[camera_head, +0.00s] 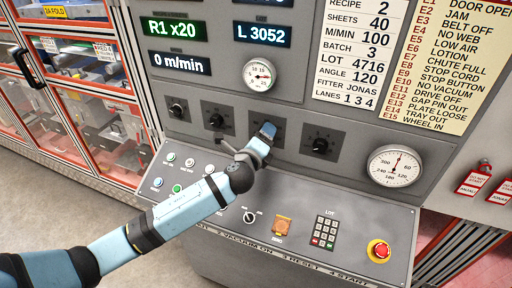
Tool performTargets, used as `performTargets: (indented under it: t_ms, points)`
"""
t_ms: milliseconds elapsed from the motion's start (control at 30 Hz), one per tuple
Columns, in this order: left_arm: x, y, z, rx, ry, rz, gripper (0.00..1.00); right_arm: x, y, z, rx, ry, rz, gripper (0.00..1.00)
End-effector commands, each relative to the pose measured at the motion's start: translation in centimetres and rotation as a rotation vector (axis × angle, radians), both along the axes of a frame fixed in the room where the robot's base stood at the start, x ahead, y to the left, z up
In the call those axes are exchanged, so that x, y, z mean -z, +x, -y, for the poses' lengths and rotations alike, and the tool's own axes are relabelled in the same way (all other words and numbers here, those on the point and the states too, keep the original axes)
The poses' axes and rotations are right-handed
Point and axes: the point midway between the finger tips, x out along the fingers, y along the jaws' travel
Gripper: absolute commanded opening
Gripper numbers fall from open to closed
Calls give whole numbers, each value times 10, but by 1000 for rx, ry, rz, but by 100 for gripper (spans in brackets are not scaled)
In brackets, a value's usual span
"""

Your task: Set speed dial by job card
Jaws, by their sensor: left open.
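The job card (357,55) on the upper panel reads recipe 2, sheets 40, m/min 100, batch 3, lot 4716, angle 120, lanes 1 3 4. Below it is a row of dark dial plates with black knobs: a far-left dial (178,110), a second dial (216,120) and a right dial (320,145). Their labels are too small to read. My left gripper (266,131) is open in front of the third dial plate (277,137) and hides its knob; contact cannot be told. The speed display (180,62) reads 0 m/min. My right gripper is out of view.
Round gauges sit at upper middle (259,75) and right (396,167). Red-framed glazed doors (100,95) stand at left.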

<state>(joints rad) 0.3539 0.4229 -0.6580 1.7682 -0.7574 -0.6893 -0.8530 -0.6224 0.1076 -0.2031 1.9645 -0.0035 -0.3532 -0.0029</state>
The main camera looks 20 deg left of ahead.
Motion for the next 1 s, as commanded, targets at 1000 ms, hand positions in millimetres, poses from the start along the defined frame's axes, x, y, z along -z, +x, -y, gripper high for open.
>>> performTargets:
  t_ms: [1000]
  points:
    - [0,-133,-5,0,0,0,67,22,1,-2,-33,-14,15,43]
